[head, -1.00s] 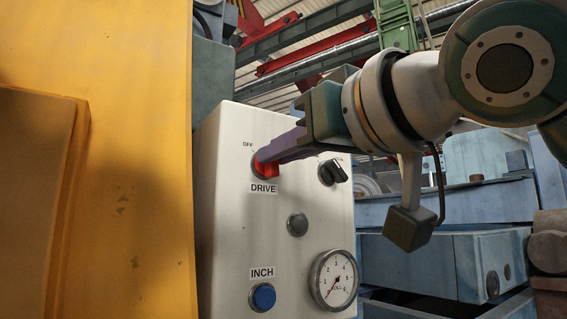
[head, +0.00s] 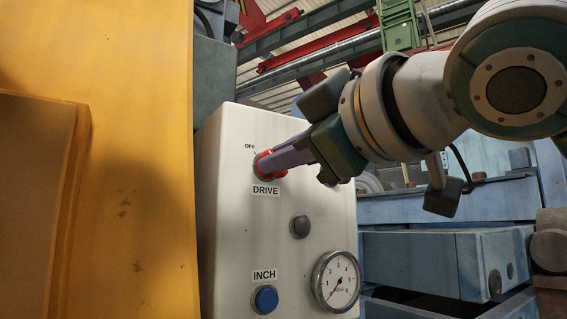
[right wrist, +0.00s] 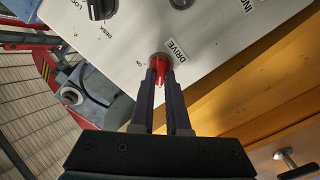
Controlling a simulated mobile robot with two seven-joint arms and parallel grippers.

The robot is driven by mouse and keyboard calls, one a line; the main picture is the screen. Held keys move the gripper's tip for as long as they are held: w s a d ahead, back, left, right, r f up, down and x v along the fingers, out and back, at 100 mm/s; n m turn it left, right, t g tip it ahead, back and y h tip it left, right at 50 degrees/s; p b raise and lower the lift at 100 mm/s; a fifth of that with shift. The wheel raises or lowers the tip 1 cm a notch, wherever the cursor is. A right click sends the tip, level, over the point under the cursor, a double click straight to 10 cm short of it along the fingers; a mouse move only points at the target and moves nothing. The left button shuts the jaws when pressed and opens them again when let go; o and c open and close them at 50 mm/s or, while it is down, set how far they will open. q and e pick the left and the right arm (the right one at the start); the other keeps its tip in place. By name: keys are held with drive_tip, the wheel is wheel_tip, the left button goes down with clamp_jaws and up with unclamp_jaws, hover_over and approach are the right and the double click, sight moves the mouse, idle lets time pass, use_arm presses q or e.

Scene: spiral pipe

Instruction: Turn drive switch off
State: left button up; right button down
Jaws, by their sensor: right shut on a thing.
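The red DRIVE switch (head: 268,174) is on the front of a white control box, above its DRIVE label, with an OFF mark at its upper left. My right gripper (head: 277,160) reaches it from the right and is shut on it, its purple fingers on either side of the knob. In the right wrist view the red knob (right wrist: 159,64) shows between the fingertips (right wrist: 159,76). The fingers partly cover the knob, so its exact pointing is hard to tell. My left gripper is not in view.
The white box (head: 225,220) also carries a grey button (head: 299,227), a blue INCH button (head: 264,299) and a gauge (head: 336,281). A black selector (right wrist: 101,8) is beside the switch, mostly behind my gripper in the head view. A yellow panel (head: 130,180) stands close at left.

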idle(0.5)
drive_tip(key=c, duration=0.9)
unclamp_jaws()
